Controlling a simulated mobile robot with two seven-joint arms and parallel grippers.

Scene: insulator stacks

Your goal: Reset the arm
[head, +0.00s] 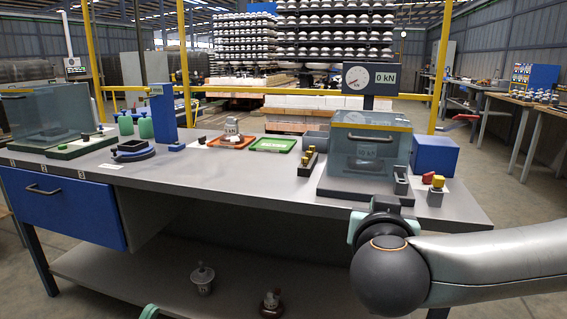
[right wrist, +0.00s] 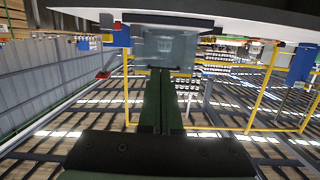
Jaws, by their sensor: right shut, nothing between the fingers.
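My right arm (head: 480,264) reaches in from the right of the head view, in front of the workbench's front right edge. Its dark round wrist hides most of my right gripper (head: 384,207). In the right wrist view, the two dark green fingers of the right gripper (right wrist: 160,72) lie together, shut with nothing between them. That view is upside down, with the roof below. A small green curved piece shows at the head view's bottom edge; I cannot tell what it is.
The grey workbench (head: 240,180) carries a clear test chamber (head: 368,150) at right, a blue box (head: 436,156), orange (head: 232,142) and green (head: 272,145) trays, and another clear chamber (head: 45,110) at left. Two small insulators stand on the lower shelf (head: 130,270). The bench's front middle is clear.

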